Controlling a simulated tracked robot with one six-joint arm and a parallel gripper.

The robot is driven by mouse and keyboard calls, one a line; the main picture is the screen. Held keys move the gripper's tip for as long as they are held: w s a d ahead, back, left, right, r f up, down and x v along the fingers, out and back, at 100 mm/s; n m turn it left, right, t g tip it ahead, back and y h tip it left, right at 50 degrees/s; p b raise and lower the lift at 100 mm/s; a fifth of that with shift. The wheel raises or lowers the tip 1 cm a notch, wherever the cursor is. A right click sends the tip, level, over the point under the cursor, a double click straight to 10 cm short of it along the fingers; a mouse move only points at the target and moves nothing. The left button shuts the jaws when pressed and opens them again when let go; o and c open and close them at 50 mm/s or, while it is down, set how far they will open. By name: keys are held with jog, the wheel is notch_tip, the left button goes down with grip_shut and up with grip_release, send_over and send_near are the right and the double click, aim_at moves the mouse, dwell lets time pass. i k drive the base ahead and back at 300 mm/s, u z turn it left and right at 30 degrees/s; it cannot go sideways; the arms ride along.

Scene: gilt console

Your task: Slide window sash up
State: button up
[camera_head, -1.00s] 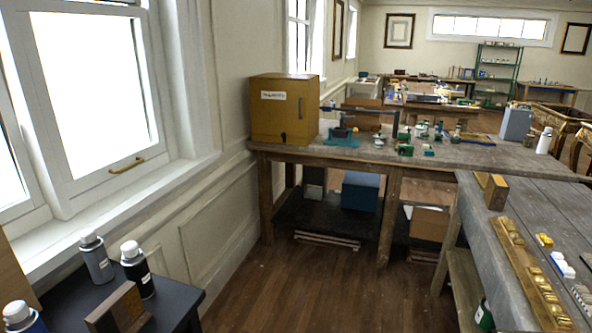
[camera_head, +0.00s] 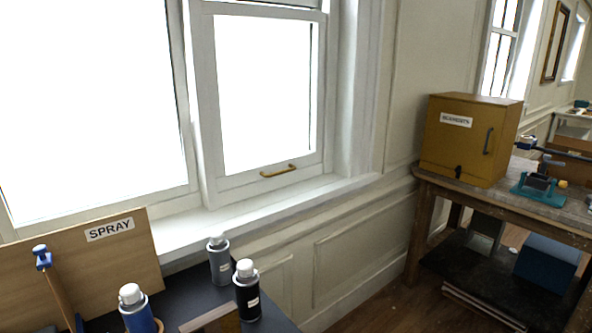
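The white window sash (camera_head: 221,184) stands at the upper middle of the head view, its bottom rail close above the sill, and looks shut. A brass handle (camera_head: 278,171) is fixed on its bottom rail. The white sill (camera_head: 240,212) runs below it. The panes are bright white, so nothing shows through them. My gripper is not in view.
A dark table below the window holds several spray cans, among them a grey can (camera_head: 219,260) and a black can (camera_head: 247,290). A "SPRAY" board (camera_head: 85,262) stands at its left. A yellow cabinet (camera_head: 465,140) sits on a wooden bench at right.

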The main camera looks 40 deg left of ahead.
aim_at(265, 64)
jog(key=i, duration=2.7)
jog(key=u, duration=2.6)
